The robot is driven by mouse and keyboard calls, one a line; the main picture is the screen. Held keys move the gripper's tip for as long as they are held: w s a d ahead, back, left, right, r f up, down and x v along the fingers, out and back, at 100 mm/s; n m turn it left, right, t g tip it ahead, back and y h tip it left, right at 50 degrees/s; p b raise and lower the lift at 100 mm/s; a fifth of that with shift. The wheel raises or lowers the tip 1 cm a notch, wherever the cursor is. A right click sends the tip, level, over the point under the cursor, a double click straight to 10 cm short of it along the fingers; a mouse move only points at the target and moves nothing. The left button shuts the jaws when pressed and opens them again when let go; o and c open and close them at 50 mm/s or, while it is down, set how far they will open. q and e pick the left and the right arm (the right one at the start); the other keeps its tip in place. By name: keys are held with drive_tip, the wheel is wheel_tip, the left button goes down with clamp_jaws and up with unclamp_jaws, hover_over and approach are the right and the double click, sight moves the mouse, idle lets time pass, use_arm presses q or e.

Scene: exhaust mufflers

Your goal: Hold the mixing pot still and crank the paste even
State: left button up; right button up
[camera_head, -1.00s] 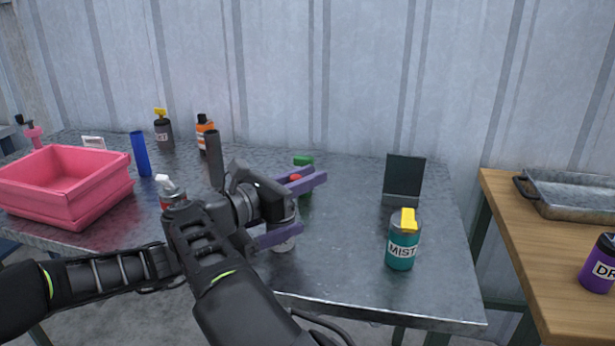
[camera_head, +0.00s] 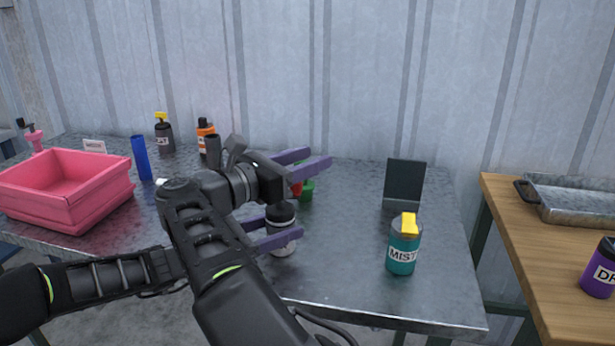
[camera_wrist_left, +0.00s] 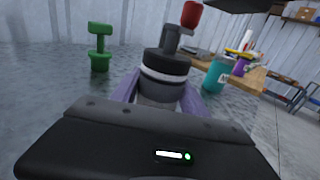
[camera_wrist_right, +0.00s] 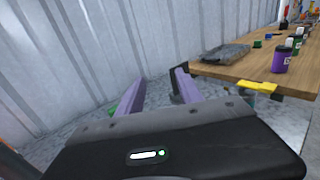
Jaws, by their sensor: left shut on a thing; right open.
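The mixing pot (camera_head: 281,216) stands upright on the metal table, dark on top with a pale band. It also shows in the left wrist view (camera_wrist_left: 163,75), with a grey crank on top ending in a red knob (camera_wrist_left: 191,14). My left gripper (camera_head: 282,240) is shut on the pot, its purple fingers on either side. My right gripper (camera_head: 317,158) is open and empty above and behind the pot. Its fingers are just over the red knob (camera_head: 297,188), which is partly hidden; they look apart from it. My arm covers part of the table.
A green item (camera_head: 307,191) stands behind the pot. A teal MIST canister (camera_head: 404,250) and a dark upright stand (camera_head: 404,180) are to the right. A pink bin (camera_head: 70,190), blue tube (camera_head: 141,158) and bottles are left. A wooden table (camera_head: 525,230) holds a metal tray (camera_head: 580,198).

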drive_tip(key=shift+r, duration=2.7)
